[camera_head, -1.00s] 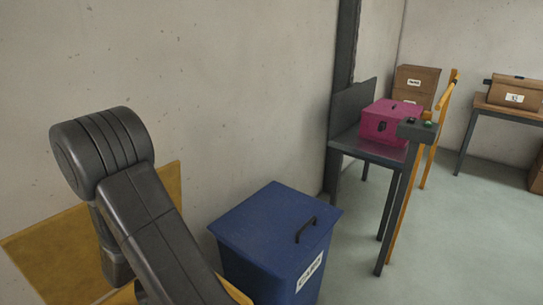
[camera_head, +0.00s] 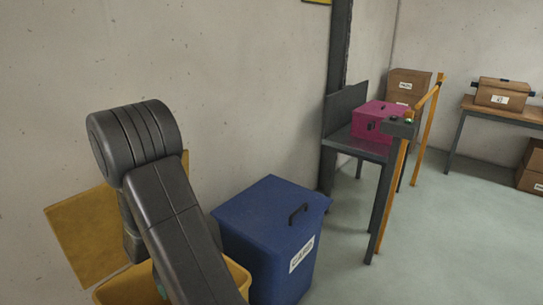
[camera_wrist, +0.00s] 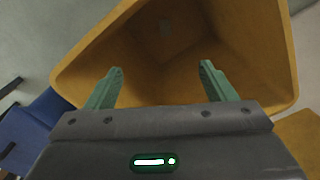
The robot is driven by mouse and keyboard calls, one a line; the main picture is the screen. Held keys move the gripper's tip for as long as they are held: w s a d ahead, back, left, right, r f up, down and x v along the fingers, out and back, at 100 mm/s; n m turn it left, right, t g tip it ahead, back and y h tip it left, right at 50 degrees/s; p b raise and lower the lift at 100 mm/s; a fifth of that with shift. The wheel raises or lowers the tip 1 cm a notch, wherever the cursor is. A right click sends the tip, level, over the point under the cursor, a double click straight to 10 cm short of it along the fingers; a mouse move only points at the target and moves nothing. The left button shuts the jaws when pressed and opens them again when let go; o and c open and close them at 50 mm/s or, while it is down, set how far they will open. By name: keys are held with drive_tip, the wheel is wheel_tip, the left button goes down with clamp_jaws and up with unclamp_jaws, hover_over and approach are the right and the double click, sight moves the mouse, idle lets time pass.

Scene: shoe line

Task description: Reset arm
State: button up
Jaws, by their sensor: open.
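My gripper (camera_wrist: 162,80) shows in the wrist view with its two green fingers wide apart and nothing between them. It points down over a yellow bin (camera_wrist: 272,40), whose inside looks empty apart from a faint mark on its floor. In the head view my dark arm bends at the left, above the same yellow bin (camera_head: 118,292). The gripper itself is mostly hidden behind the arm there.
A blue lidded bin (camera_head: 262,225) stands right beside the yellow one. Beyond it are a dark table (camera_head: 362,147) with a pink box (camera_head: 378,118), an orange-railed post (camera_head: 428,105), and a brown case (camera_head: 500,95) on another table. Grey floor (camera_head: 430,240) is clear at right.

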drive_tip(key=w+d+r+m+b, duration=0.1)
drive_tip(key=w+d+r+m, duration=0.25)
drive_tip(key=w+d, duration=0.95)
drive_tip(key=w+d+f+b, duration=0.1)
drive_tip(key=d+f+b, duration=0.5)
drive_tip(key=d+b, duration=0.3)
drive_tip(key=shift+d+f, duration=0.2)
drive_tip(key=shift+d, duration=1.3)
drive_tip(key=shift+m, duration=0.25)
